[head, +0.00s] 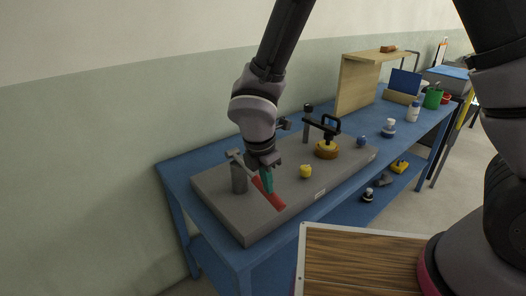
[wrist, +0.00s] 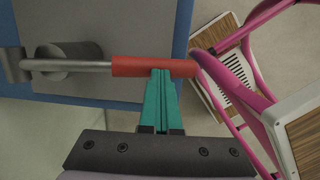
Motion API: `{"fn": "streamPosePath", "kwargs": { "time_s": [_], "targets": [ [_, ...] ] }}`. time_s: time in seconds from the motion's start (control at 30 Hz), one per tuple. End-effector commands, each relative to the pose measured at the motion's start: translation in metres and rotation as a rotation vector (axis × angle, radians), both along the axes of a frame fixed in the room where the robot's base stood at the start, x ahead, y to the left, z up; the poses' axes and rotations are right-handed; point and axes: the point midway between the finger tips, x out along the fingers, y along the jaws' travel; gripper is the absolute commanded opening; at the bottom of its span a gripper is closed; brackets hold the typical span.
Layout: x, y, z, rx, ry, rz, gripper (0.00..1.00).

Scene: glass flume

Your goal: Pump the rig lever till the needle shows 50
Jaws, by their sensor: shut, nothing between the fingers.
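The rig lever is a grey rod with a red grip (head: 267,193), pivoted on a grey post (head: 239,178) on the grey rig base (head: 217,205). The red grip also shows in the wrist view (wrist: 152,66), level across the picture, with its rod running left to the post. My gripper (head: 268,190) is at the lever; its green fingers are shut together. In the wrist view the fingertips (wrist: 161,72) lie at the grip's near edge, nothing held between them. I cannot tell if they touch it. A gauge needle cannot be made out in either view.
The rig stands on a blue bench (head: 180,172). A yellow knob (head: 305,171), a black clamp frame over a brass-coloured round part (head: 326,149) and a blue knob (head: 361,141) are farther right. A wood-topped surface (head: 365,262) is in front. A wall is behind.

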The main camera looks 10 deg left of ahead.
Motion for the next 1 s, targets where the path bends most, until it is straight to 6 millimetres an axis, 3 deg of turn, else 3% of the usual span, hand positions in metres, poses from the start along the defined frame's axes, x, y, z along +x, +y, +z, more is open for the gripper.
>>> {"fn": "streamPosePath", "kwargs": {
  "time_s": [0.07,0.23,0.7,1.0],
  "targets": [
    [-0.005,-0.006,-0.008,-0.017,0.013,0.003,0.00],
    [-0.010,-0.005,0.006,-0.012,0.010,0.001,0.00],
    [-0.041,-0.005,0.108,0.004,-0.003,-0.006,0.00],
    [-0.049,-0.007,0.133,0.000,-0.001,-0.006,0.00]
  ]
}}
